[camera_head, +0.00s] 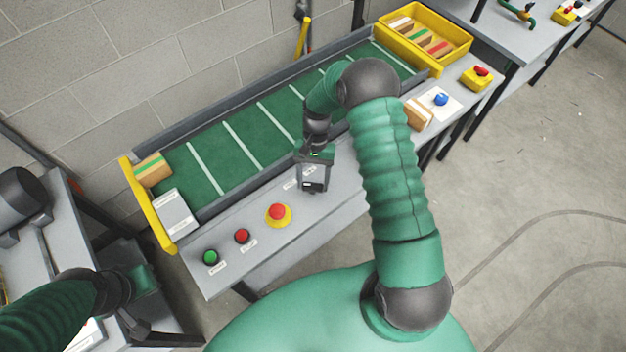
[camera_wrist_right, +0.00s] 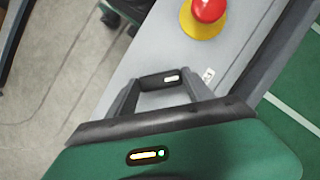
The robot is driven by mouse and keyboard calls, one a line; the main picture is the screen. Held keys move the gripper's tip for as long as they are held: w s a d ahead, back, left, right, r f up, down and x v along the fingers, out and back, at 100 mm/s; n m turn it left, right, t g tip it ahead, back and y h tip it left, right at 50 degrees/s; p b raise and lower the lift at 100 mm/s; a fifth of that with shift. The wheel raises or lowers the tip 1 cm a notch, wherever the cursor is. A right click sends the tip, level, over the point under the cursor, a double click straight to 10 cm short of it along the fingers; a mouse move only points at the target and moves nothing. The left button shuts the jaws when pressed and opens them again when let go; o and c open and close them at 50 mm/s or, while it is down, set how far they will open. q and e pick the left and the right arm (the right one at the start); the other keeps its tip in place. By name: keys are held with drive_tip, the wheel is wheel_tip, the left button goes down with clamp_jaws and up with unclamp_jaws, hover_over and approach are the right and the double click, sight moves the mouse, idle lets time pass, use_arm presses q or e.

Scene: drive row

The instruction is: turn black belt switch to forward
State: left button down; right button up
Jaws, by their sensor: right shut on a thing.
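The black belt switch (camera_wrist_right: 165,79) is between the fingertips of my right gripper in the right wrist view. It is a dark knob with a small white mark. In the head view my right gripper (camera_head: 313,184) reaches down to the front panel of the conveyor and is shut on the switch, whose base is mostly hidden by the fingers. I cannot read which setting the switch points to. The green belt (camera_head: 240,150) with white stripes lies behind the panel. My left gripper (camera_head: 146,282) is at lower left, away from the panel, and its fingers are not clear.
On the panel, left of my right gripper, are a red emergency button on yellow (camera_head: 278,213), a red button (camera_head: 242,236) and a green button (camera_head: 210,257). A yellow crate (camera_head: 455,42) with boxes stands at the far right end. A box (camera_head: 153,169) lies at the left end.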

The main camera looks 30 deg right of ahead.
drive_tip(key=shift+w, duration=0.15)
idle(0.3)
drive_tip(key=o, duration=1.4)
drive_tip(key=shift+c, duration=0.2)
drive_tip(key=b+v, duration=0.1)
drive_tip(key=v, duration=1.5)
drive_tip(key=shift+w+r+b, duration=0.2)
drive_tip(key=shift+r+b, duration=0.1)
drive_tip(key=shift+r, duration=0.05)
